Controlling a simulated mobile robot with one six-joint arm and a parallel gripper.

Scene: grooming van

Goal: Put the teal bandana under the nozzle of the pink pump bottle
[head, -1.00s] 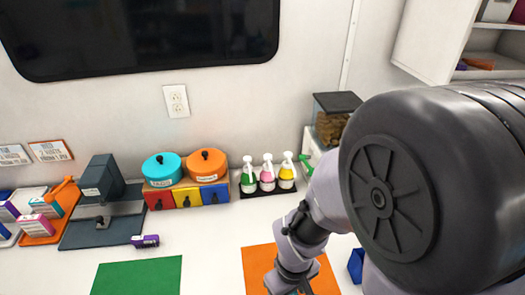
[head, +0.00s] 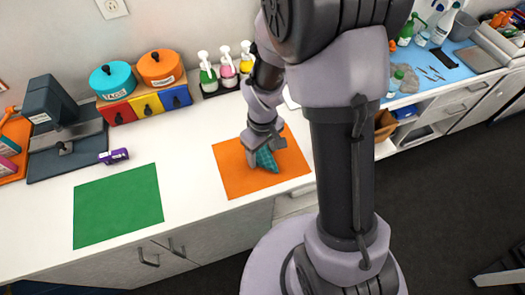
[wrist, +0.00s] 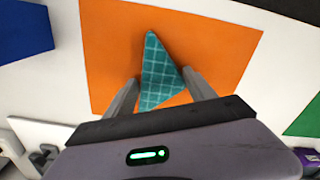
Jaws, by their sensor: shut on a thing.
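The teal bandana (head: 265,160), a checked folded cloth, is at the orange mat (head: 232,184). My gripper (head: 264,150) is above the mat with its jaws shut on the bandana. In the wrist view the bandana (wrist: 160,75) stands between the two fingers (wrist: 160,88), its pointed end reaching past them. I cannot tell whether it still touches the mat. The pink pump bottle (head: 227,70) stands at the back of the counter, between a green and a yellow pump bottle. The space under its nozzle is hard to make out.
The green pump bottle (head: 207,76) and yellow pump bottle (head: 247,62) flank the pink one closely. A teal pot (head: 113,80) and orange pot (head: 161,67) sit on coloured drawers to the left. A green mat (head: 118,205) lies at the front left. White counter is clear between.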

